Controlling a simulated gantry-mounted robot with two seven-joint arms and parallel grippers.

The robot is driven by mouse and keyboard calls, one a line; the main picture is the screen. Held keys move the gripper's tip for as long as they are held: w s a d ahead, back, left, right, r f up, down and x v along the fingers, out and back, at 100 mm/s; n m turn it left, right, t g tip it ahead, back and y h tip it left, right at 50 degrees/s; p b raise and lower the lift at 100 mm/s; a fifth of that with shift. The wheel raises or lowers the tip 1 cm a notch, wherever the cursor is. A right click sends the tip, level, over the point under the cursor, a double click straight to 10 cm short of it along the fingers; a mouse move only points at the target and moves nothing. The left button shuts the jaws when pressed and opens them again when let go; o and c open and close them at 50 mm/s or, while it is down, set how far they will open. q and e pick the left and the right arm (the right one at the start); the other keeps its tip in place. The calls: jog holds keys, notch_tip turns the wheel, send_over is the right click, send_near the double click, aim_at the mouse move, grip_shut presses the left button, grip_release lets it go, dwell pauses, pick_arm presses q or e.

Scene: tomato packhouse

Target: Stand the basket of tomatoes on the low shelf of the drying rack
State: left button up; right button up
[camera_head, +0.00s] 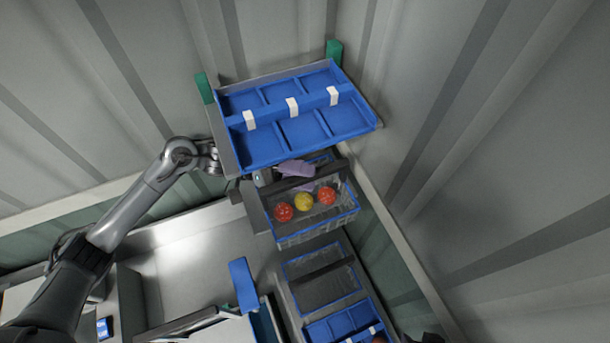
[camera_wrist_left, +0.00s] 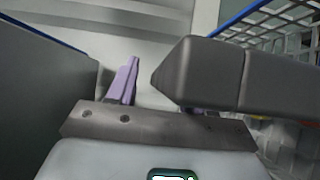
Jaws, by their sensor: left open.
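The wire basket of tomatoes (camera_head: 318,229) has a blue rim and a dark grey handle bar (camera_head: 325,174). Two red tomatoes (camera_head: 284,212) and a yellow one (camera_head: 304,202) show in it. The drying rack (camera_head: 223,145) stands behind it, with a blue divided upper tray (camera_head: 262,153); its low shelf is mostly hidden. My left gripper (camera_head: 298,178) is open at the handle, its purple fingers showing on either side of the bar. In the left wrist view the grey bar (camera_wrist_left: 215,75) covers most of one finger; I cannot tell whether they touch.
Another wire basket (camera_head: 318,270) and a blue crate (camera_head: 340,324) stand in line in front of the tomato basket. A grey metal surface (camera_head: 190,262) lies to the left. Corrugated walls close in behind and at right. The rack's upper tray overhangs close to my left gripper.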

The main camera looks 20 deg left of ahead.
pick_arm(q)
jog(key=a, duration=0.2)
jog(key=a+b, duration=0.1)
jog(key=shift+s+a, duration=0.1)
jog(key=shift+s, duration=0.15)
